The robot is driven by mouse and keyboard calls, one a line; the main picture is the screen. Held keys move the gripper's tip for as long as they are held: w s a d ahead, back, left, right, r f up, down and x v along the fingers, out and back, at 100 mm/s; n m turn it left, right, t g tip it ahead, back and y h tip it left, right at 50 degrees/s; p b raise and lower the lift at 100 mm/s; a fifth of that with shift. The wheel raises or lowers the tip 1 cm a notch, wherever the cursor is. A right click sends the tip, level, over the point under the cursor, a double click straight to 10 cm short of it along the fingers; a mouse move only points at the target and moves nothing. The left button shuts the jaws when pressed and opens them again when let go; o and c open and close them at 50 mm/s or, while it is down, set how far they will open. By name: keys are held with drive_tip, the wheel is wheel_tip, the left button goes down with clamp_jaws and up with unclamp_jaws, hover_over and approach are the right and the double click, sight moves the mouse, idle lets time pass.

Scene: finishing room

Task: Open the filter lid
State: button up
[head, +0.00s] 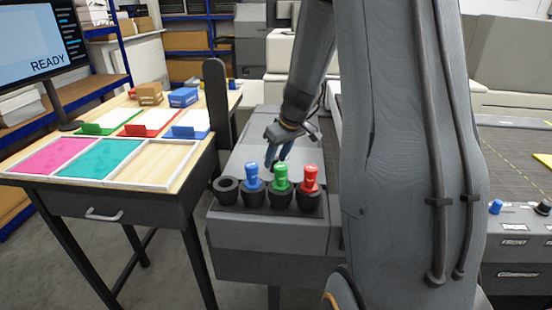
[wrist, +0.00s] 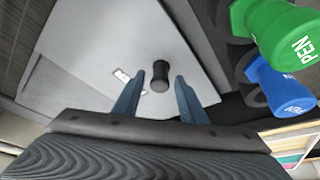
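A light grey panel (wrist: 90,50) with a dark, waisted knob (wrist: 160,75) fills much of the wrist view; it looks like the filter lid and appears to lie flat and closed. My gripper (wrist: 159,80) is open, with its two blue fingers apart and the knob seen between them. I cannot tell whether the fingertips reach down to the knob. In the head view my gripper (head: 277,162) points down over the grey unit (head: 270,235), behind the pen holders. The knob is hidden there.
Blue (head: 253,176), green (head: 281,178) and red (head: 310,178) pens stand in dark holders at the unit's front, close to my gripper. The leftmost holder (head: 227,188) is empty. A wooden table (head: 200,150) with trays stands left, beside a dark upright post (head: 216,110).

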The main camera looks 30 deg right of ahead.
drive_tip(key=shift+w+f, duration=0.2)
drive_tip(key=shift+f, duration=0.35)
clamp_jaws()
drive_tip(key=shift+w, duration=0.1)
